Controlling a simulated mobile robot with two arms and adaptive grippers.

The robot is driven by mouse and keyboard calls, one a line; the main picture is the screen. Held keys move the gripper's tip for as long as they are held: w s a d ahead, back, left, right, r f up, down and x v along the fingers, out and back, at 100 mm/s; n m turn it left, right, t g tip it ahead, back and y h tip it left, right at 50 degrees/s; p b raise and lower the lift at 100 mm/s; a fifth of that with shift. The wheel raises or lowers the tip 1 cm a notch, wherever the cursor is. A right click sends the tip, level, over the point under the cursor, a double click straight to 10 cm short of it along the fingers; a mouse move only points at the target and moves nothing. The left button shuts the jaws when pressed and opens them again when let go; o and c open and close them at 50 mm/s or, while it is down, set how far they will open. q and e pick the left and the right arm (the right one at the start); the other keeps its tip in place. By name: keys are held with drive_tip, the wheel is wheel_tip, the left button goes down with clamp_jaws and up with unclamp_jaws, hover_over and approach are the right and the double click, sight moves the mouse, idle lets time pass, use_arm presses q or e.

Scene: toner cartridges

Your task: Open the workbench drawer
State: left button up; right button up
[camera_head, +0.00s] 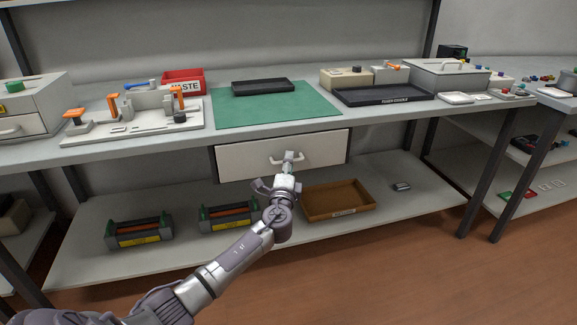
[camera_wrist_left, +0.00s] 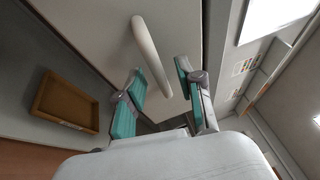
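The workbench drawer (camera_head: 240,160) has a pale front under the worktop and looks shut. Its light bar handle (camera_head: 304,158) is at the middle of the front. My left gripper (camera_head: 288,168) is in front of the drawer at the handle and covers part of it. In the left wrist view the gripper (camera_wrist_left: 161,76) is open, its two teal-padded fingers apart. The handle (camera_wrist_left: 148,50) runs ahead of and toward the gap between them, with no clear contact. The drawer front (camera_wrist_left: 105,35) lies behind it. My right gripper is not in view.
A brown tray (camera_head: 340,213) and two toner cartridges (camera_head: 139,243) (camera_head: 228,226) sit on the lower shelf. The worktop above holds a green mat (camera_head: 235,112), a black tray (camera_head: 385,101) and a red bin (camera_head: 183,76). The floor in front is clear.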

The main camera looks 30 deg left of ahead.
use_arm(q)
clamp_jaws()
idle(0.5)
